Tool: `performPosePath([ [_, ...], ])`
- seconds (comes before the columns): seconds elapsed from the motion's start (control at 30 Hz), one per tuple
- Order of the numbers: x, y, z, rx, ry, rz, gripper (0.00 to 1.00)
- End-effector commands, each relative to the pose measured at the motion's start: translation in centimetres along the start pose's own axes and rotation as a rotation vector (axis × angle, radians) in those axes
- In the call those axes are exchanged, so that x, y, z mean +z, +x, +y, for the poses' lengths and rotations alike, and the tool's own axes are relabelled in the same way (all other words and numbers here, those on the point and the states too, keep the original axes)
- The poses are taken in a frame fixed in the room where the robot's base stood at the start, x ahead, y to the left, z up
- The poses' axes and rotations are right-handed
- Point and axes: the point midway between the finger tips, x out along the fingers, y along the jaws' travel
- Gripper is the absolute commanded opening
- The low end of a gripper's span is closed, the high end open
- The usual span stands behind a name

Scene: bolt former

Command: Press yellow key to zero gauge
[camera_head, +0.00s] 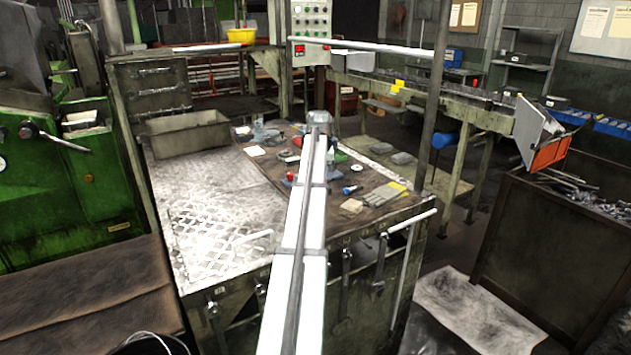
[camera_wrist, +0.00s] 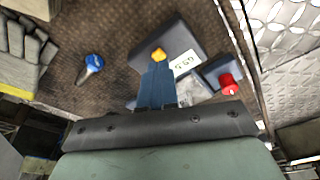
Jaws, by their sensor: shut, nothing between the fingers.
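In the wrist view, the gauge (camera_wrist: 198,42) is a dark box lying on the brown mat. It has a pale display (camera_wrist: 186,64) with dark digits too blurred to read surely. The yellow key (camera_wrist: 158,54) sits near the box's left end. My gripper (camera_wrist: 157,72) has its dark blue fingers shut and empty. The fingertips line up with the key and show just below it in the picture. I cannot tell whether they touch it. In the head view I cannot make out the gauge, the key or my fingers.
In the wrist view, a red knob (camera_wrist: 229,87) on a blue-grey block is right of my fingers. A blue-headed part (camera_wrist: 93,65) and grey gloves (camera_wrist: 22,48) lie left. In the head view, the workbench (camera_head: 205,205) has a grey bin (camera_head: 188,138) at its back left.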

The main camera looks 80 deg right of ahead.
Motion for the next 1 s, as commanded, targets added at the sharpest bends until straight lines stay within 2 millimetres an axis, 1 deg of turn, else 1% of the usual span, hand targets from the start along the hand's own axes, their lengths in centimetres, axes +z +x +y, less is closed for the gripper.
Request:
performPosePath([
  [1.0, 0.3, 1.2, 0.0, 0.000, 0.000, 0.000, 0.00],
])
